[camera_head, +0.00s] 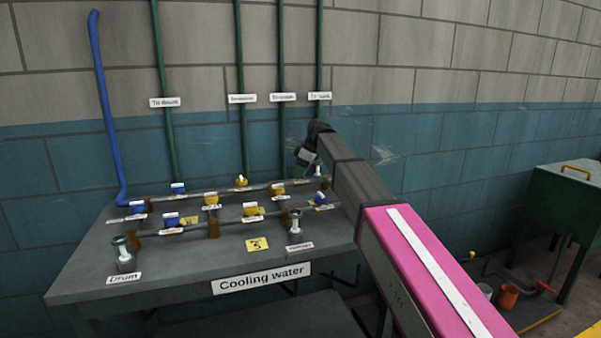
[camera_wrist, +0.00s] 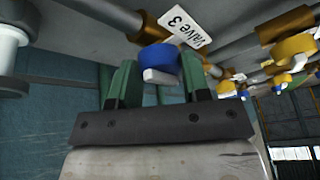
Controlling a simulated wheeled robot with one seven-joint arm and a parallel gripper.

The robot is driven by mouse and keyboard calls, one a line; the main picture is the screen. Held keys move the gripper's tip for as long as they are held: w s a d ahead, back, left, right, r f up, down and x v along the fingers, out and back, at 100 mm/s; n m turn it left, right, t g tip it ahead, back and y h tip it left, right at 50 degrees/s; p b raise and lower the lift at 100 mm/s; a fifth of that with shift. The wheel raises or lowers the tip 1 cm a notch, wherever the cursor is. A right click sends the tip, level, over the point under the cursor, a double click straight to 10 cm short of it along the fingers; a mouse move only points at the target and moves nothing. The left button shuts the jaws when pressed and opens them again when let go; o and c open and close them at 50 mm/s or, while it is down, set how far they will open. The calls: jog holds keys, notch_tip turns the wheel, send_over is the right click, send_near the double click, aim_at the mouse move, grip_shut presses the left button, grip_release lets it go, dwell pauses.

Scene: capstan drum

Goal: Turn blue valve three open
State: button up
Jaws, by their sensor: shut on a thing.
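Blue valve three (camera_wrist: 158,57) is a round blue knob with a white front piece, beside a label (camera_wrist: 186,27) reading "Valve 3" in the wrist view. The two green fingers of my gripper (camera_wrist: 157,72) stand one on each side of the knob and are shut on it. In the head view my gripper (camera_head: 308,153) is at the back right of the grey bench, and its fingers and the held valve cannot be made out clearly.
The bench (camera_head: 75,278) carries pipes with several blue and yellow valves. A yellow valve (camera_wrist: 294,47) is to the right of the held one in the wrist view. Green pipes (camera_head: 281,60) climb the wall behind. A green cabinet (camera_head: 570,205) stands at the right.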

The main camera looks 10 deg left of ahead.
jog(key=o, duration=0.9)
jog(key=v, duration=1)
jog(key=shift+r, duration=0.35)
jog(key=shift+d, duration=0.15)
